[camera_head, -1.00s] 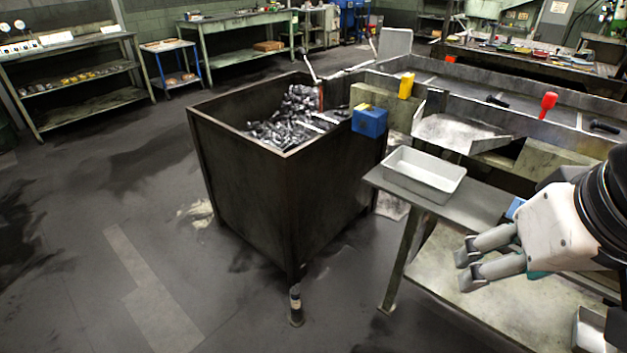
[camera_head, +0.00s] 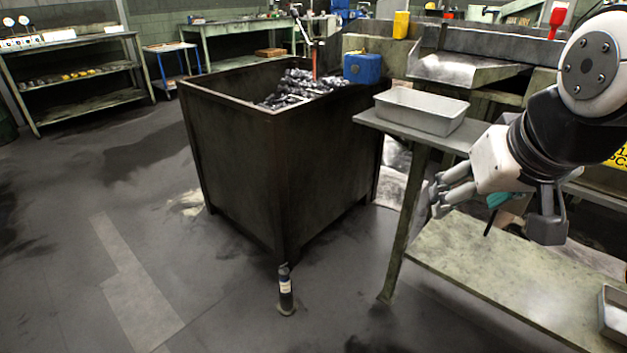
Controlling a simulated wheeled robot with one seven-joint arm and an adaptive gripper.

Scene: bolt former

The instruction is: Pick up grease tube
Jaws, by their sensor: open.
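A dark tube with a pale label and a narrow top, likely the grease tube (camera_head: 286,290), stands upright on the floor at the near corner of a large metal bin. My gripper (camera_head: 438,194) is at the right, in front of the metal table, well above and to the right of the tube. Its fingers point left and are apart, with nothing seen between them. The tube is fully visible and apart from my gripper.
The tall dark bin (camera_head: 235,160) full of metal parts stands behind the tube. A metal table (camera_head: 520,275) with a grey tray (camera_head: 420,110) on its upper shelf is at the right. A blue container (camera_head: 362,68) is by the bin's rim. The floor at the left is clear.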

